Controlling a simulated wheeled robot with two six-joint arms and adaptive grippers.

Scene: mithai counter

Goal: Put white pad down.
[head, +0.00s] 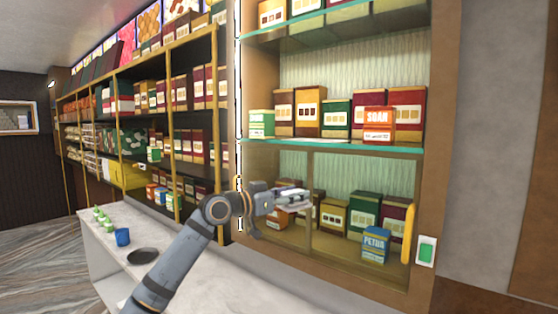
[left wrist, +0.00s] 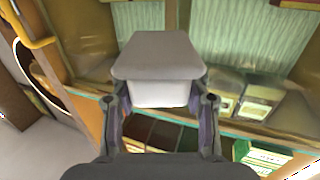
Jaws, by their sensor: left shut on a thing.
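The white pad (left wrist: 160,56) is a pale block with a flat, wider top. In the left wrist view it sits between the two fingers of my left gripper (left wrist: 160,103), which is shut on it. In the head view the left gripper (head: 290,200) holds the pad (head: 296,194) in the air in front of the lower shelf bay. Part of the pad is hidden by the fingers. My right gripper is in neither view.
A wooden cabinet with glass shelves (head: 330,146) holds several sweet boxes behind the gripper. A blue PETHA box (head: 375,245) stands at lower right. The pale counter (head: 105,258) at left bears a blue cup (head: 123,237), a dark dish (head: 143,256) and small green-and-white items.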

